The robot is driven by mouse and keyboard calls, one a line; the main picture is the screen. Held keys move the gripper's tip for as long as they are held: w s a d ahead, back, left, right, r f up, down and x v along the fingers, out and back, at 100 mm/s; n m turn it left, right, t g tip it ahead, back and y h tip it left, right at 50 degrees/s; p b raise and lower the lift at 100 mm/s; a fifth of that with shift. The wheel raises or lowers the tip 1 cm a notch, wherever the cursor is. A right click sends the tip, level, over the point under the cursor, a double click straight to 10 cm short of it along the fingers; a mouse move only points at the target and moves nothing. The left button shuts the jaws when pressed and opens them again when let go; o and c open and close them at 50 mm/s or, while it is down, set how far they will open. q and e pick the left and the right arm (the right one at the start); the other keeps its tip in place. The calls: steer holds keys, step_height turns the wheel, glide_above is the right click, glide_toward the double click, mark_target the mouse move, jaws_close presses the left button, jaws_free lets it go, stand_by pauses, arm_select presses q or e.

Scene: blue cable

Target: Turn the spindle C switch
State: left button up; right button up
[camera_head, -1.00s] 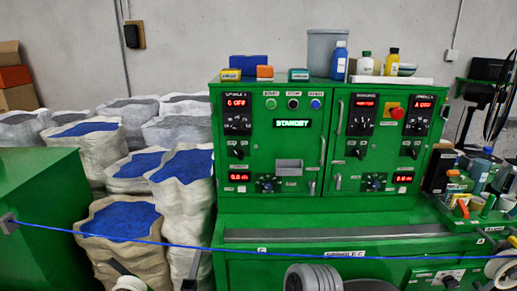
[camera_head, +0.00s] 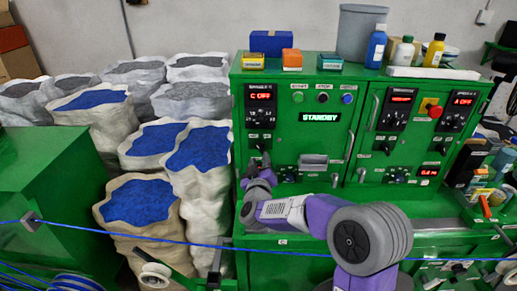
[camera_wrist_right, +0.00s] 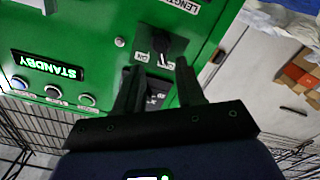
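The spindle C switch (camera_wrist_right: 168,45) is a black knob between small white labels on the green panel in the right wrist view, where the picture is turned over. My right gripper (camera_wrist_right: 159,66) is open, with two dark fingers pointing at the switch. The knob shows just beyond and between the fingertips; I cannot tell whether they touch it. In the head view my right gripper (camera_head: 258,163) is at the left of the panel, hiding most of the switch. The display (camera_head: 260,96) above reads C OFF. My left gripper is not in view.
The green cabinet (camera_head: 300,84) has a lit STANDBY display (camera_head: 320,117) and several buttons. Bottles, including a blue one (camera_head: 376,46), stand on top. A blue cable (camera_head: 180,239) runs across the front. Sacks (camera_head: 138,203) stand at the left.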

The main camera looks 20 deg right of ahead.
mark_target(260, 149)
steer(key=shift+x, duration=2.75)
steer(key=shift+f, duration=0.1)
steer(key=shift+c, duration=0.4)
jaws_close()
